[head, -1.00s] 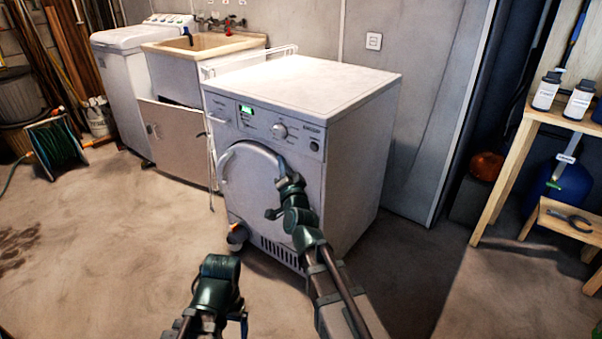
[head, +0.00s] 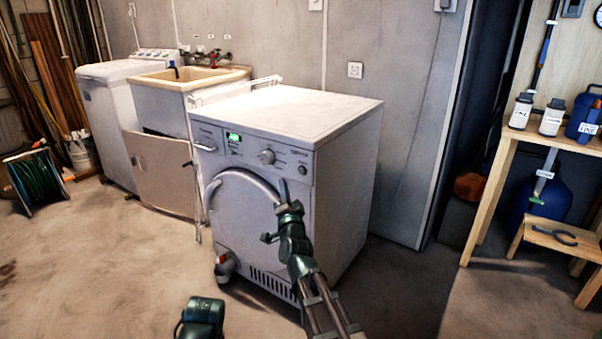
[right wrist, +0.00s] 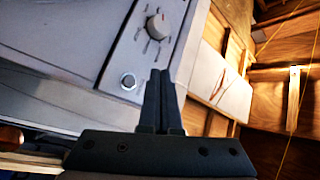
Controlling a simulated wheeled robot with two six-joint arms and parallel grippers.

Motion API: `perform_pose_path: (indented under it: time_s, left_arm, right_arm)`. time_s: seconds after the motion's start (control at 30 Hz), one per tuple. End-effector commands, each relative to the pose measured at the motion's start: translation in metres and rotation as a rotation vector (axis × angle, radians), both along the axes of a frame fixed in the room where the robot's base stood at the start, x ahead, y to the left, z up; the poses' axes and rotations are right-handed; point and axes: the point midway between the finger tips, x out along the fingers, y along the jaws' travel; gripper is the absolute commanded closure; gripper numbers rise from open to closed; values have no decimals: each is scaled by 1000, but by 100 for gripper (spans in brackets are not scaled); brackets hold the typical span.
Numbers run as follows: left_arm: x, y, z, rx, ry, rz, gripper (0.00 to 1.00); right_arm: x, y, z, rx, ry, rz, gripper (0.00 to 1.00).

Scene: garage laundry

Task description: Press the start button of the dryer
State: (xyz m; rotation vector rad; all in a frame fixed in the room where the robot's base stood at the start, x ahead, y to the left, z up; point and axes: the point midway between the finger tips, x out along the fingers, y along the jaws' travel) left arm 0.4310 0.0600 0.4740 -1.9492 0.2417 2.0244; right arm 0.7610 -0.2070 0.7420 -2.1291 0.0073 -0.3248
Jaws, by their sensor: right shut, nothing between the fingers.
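The white dryer (head: 345,180) stands mid-view in the head view, with a green-lit display (head: 233,137), a dial (head: 267,156) and a round button (head: 303,169) at the panel's right end. In the right wrist view the button (right wrist: 128,81) is a silver disc, with the dial (right wrist: 158,27) above it. My right gripper (head: 284,185) is shut and empty in front of the dryer, just below and left of the button in the head view. Its closed fingers (right wrist: 160,95) appear right of the button in the wrist view, with no visible contact. My left gripper's fingers are out of sight.
A sink cabinet (head: 160,170) and a white washer (head: 108,125) stand to the left. A wooden bench (head: 490,190) with bottles is at the right. Open floor lies in front.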

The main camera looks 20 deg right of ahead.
Motion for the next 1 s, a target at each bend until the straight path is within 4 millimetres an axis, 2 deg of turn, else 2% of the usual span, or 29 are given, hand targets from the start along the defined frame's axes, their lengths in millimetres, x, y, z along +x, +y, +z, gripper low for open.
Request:
perform_pose_path:
  time_s: [0.2, 0.5, 1.0]
  left_arm:
    - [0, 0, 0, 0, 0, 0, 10]
    - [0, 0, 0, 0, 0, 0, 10]
    - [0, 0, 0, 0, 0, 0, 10]
  right_arm:
    - [21, -25, 0, -1, 1, -2, 100]
    - [37, -47, 0, -1, 1, -1, 100]
    - [40, -52, 0, 0, 1, 0, 100]
